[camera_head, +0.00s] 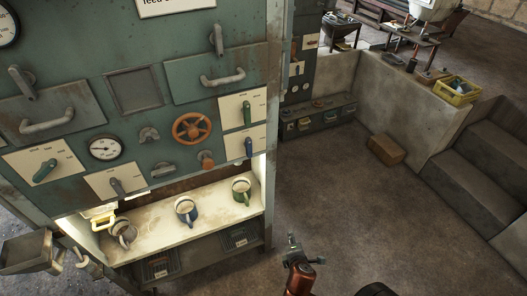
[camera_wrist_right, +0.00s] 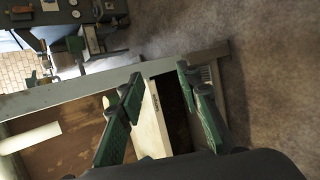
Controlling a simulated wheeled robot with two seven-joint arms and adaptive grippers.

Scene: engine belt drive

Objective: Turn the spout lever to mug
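A green machine panel (camera_head: 160,100) fills the left of the head view. It carries several levers on pale plates: a green one (camera_head: 247,112) at upper right, a blue one (camera_head: 248,147) below it, a green one (camera_head: 45,170) at left and a grey one (camera_head: 117,186) at lower middle. The plate writing is too small to read, so I cannot tell which is the spout lever. My right gripper (camera_head: 293,244) (camera_wrist_right: 157,79) is open and empty, clear of the panel. My left gripper is not in view.
A grey box (camera_head: 30,252) juts out at lower left. The floor right of the machine is free, with a brown box (camera_head: 386,149) and stone steps (camera_head: 470,170) farther off.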

